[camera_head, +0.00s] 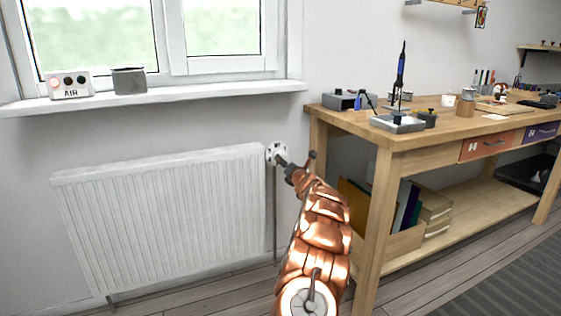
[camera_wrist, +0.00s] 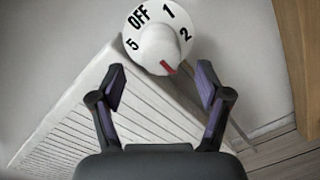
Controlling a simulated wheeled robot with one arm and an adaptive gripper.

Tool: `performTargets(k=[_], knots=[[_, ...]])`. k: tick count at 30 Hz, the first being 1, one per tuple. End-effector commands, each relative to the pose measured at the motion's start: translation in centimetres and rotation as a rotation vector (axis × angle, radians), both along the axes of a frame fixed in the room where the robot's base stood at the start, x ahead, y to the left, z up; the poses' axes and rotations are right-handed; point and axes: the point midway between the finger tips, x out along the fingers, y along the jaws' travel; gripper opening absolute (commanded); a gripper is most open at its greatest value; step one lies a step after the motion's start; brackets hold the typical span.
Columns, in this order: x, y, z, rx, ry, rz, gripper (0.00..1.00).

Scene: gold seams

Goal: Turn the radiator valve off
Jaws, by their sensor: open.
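The radiator valve is a round white dial (camera_wrist: 142,32) with a white knob (camera_wrist: 158,46) at its middle, in the upper middle of the wrist view. The marks OFF, 1, 2 and 5 show. The red pointer on the knob points down and to the right, past the 2; no mark is readable there. My gripper (camera_wrist: 161,82) is open and empty, its two fingertips apart on either side below the knob, with no contact visible. In the head view the dial (camera_head: 270,152) is at the radiator's upper right corner, partly hidden by my gripper (camera_head: 282,159).
The white radiator (camera_head: 160,210) stands left of the valve, under a windowsill (camera_head: 200,95) holding an AIR box (camera_head: 69,85) and a grey container (camera_head: 129,81). A wooden workbench (camera_head: 365,125) stands close on the right, its leg near my arm. A pipe runs below the valve.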

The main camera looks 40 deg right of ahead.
Motion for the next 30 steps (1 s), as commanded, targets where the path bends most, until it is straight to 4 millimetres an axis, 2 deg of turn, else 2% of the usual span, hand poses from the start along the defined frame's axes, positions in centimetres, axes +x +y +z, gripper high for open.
performTargets(k=[18,30], knots=[[4.2,-1.8,-0.1,-0.003,0.005,0.0,0.76],[5.5,-2.1,-0.1,0.002,-0.001,0.001,0.76]])
